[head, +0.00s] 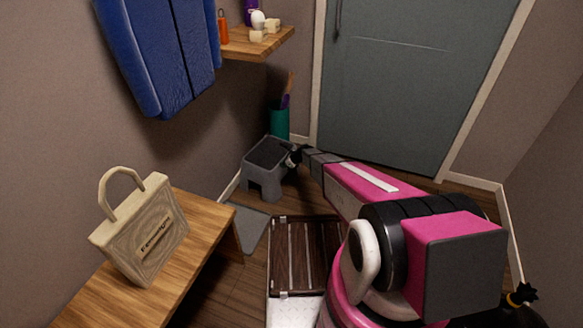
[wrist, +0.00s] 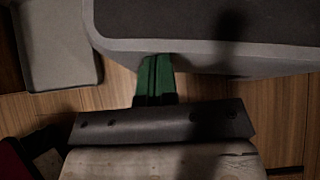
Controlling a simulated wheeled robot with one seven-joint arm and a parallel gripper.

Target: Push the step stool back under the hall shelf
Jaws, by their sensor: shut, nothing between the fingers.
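The grey step stool (head: 262,184) with a dark top stands upright on the wooden floor near the left wall. The wooden hall shelf (head: 262,48) is on that wall, above and behind the stool in the head view. My gripper (head: 294,156) is at the stool's right side, near its top edge. In the wrist view my gripper's green fingers (wrist: 155,80) are shut and empty, with their tips at the stool's grey rim (wrist: 200,48). I cannot tell whether they touch it or are just beneath it.
A teal umbrella stand (head: 279,123) stands behind the stool by the corner. A grey tray (head: 247,225) lies on the floor in front of the stool. A wooden bench (head: 200,238) with a tote bag (head: 145,235) is at left. A grey door (head: 415,85) is at the back.

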